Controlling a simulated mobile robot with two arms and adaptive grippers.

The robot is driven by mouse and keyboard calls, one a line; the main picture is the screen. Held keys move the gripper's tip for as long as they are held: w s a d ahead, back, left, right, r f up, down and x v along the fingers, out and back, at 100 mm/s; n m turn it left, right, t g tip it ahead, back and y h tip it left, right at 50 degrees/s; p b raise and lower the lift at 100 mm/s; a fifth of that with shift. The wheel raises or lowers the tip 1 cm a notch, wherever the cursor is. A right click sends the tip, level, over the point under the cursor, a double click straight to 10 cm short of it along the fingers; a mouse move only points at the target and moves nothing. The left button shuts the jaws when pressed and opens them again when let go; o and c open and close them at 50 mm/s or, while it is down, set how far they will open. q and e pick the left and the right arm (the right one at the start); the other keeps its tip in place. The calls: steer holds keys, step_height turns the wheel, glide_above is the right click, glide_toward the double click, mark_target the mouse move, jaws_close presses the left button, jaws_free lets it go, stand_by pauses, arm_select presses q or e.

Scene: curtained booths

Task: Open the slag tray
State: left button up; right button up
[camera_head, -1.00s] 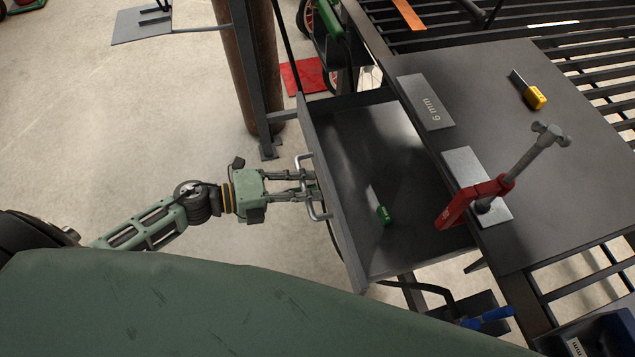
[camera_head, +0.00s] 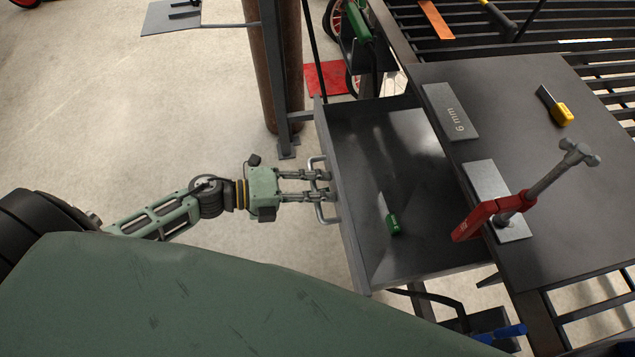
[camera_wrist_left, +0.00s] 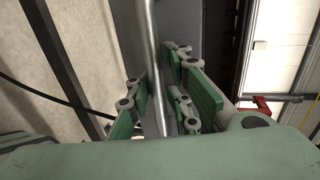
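The slag tray (camera_head: 375,235) is a dark, shallow metal drawer, pulled out from under the grey tabletop. A small green-handled tool (camera_head: 393,222) lies inside it. On its front is a bent metal handle (camera_head: 318,161), which shows as a bar (camera_wrist_left: 152,45) in the left wrist view. My left gripper (camera_head: 322,186) is at this handle. In the left wrist view the bar passes between the green finger pads of my left gripper (camera_wrist_left: 160,100), which close around it. The back of the tray is hidden under the tabletop. My right gripper is not in view.
The tabletop (camera_head: 520,110) carries a plate marked 6 mm (camera_head: 450,111), a yellow-handled tool (camera_head: 560,113) and a red and grey tool (camera_head: 535,190) on another plate. A brown cylinder (camera_head: 273,60) and a dark post stand behind the arm. The floor at left is clear.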

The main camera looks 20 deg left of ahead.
arm_select(q)
steer(key=v, duration=1.2)
